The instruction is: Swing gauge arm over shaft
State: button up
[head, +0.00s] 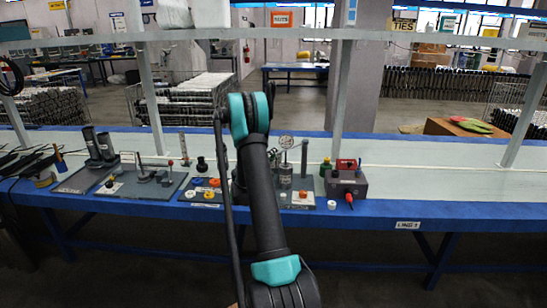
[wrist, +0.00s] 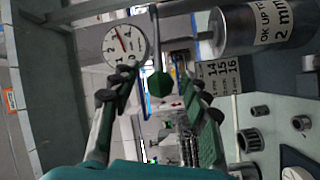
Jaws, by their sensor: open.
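The gauge, a white round dial with a red needle (wrist: 125,45), shows at the upper left of the wrist view; it also appears small in the head view (head: 286,142). A thin rod beside it ends in a green hexagonal knob (wrist: 159,84). The knob appears between the fingers of my gripper (wrist: 160,95), which is open, with gaps on both sides. The metal cylinder labelled "OK up to 2 mm" (wrist: 236,30), probably the shaft, is at the upper right; how the gauge arm lies over it is unclear.
Trays with fittings (head: 200,190) and a fixture plate (head: 140,187) lie to the left. Shelf posts (head: 340,95) rise behind. The bench's right side (head: 440,180) is clear.

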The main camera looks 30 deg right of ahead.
jog(key=v, duration=1.1)
jog(key=shift+s, duration=0.15)
jog(key=shift+a, duration=0.15)
jog(key=s+a+m+g+y, duration=0.1)
jog(key=s+a+y, duration=0.1)
jog(key=s, duration=0.3)
jog(key=s+a+r+g+y, duration=0.1)
jog(key=s+a+y, duration=0.15)
jog(key=s, duration=0.35)
jog(key=s+a+m+g+y, duration=0.1)
jog(key=s+a+y, duration=0.1)
jog(key=s, duration=0.3)
jog(key=s+a+f+g+y, duration=0.1)
jog(key=s+a+y, duration=0.3)
jog(key=s+a, duration=0.5)
jog(key=s+a+f+y, duration=0.4)
jog(key=s+a, duration=0.4)
jog(key=s, duration=0.5)
jog(key=shift+a+g+y, duration=0.4)
jog(key=shift+y, duration=0.15)
jog(key=shift+d, duration=0.1)
